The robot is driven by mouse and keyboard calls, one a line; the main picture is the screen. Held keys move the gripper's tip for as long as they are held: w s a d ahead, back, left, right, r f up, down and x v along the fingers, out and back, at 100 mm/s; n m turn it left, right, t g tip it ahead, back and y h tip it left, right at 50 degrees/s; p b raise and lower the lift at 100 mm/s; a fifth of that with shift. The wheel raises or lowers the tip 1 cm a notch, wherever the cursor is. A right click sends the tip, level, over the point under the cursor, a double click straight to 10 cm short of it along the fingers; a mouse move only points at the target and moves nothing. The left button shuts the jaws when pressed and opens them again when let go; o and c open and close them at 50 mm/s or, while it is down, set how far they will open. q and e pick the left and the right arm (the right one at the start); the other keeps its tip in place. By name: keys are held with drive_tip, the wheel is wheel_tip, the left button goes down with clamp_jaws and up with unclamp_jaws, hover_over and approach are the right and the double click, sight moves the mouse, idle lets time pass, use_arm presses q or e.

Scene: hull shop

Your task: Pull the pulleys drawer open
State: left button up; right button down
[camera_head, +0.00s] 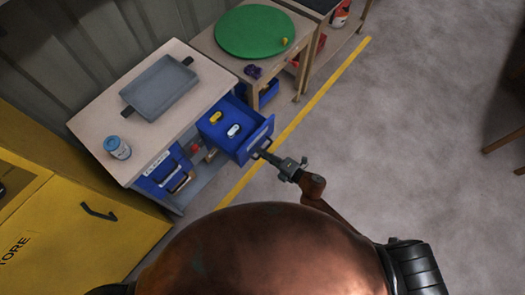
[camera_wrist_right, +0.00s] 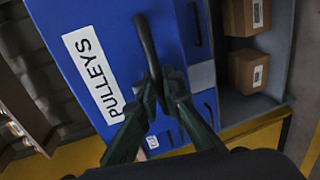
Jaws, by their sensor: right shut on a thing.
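The blue pulleys drawer (camera_head: 259,137) sticks out from the cabinet under the workbench, open, with a yellow piece and a white piece inside. In the right wrist view, its blue front (camera_wrist_right: 95,20) bears a white label reading PULLEYS. My right gripper (camera_head: 268,154) is at the drawer front, shut on its dark handle (camera_wrist_right: 147,45). The fingers of my right gripper (camera_wrist_right: 161,88) close around the handle's lower part, which they partly hide. My left gripper is in neither view.
A grey tray (camera_head: 160,88) and a blue-labelled jar (camera_head: 117,147) stand on the workbench (camera_head: 95,103). Below are other blue drawers (camera_head: 160,172) and an open shelf. A yellow store cabinet (camera_head: 75,235) is at left, a table with a green disc (camera_head: 253,32) behind.

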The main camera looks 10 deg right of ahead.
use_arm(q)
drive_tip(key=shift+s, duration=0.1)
use_arm(e)
drive_tip(key=shift+d, duration=0.1)
drive_tip(key=c, duration=2.3)
unclamp_jaws()
drive_tip(key=shift+c, duration=0.2)
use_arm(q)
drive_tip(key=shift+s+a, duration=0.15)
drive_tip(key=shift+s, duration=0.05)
use_arm(e)
drive_tip(key=shift+s, duration=0.1)
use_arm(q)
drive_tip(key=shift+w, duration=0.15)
use_arm(e)
drive_tip(key=v, duration=1.2)
